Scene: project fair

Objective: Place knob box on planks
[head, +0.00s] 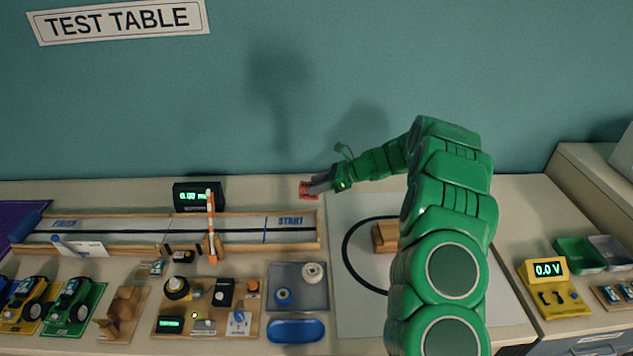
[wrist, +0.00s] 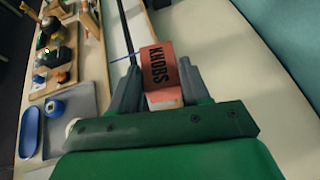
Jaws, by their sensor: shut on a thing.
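The knob box is a small red box (head: 306,190) with the word KNOBS on it. It shows between the fingers in the wrist view (wrist: 159,68). My gripper (head: 318,184) is shut on it and holds it near the START end of the track, toward the back of the table. The fingers grip its two sides in the wrist view. A small wooden block (head: 379,238), which appears to be the planks, lies on the pale mat with the black loop, to the right of and nearer than the box. My arm hides its right part.
The wooden track (head: 140,232) with an orange-white gate (head: 211,225) runs left of my gripper. A grey tray (head: 310,301) with knobs and a blue dish (head: 296,331) stand at the front. The pale mat (head: 365,318) is mostly bare. A meter (head: 548,269) stands at the right.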

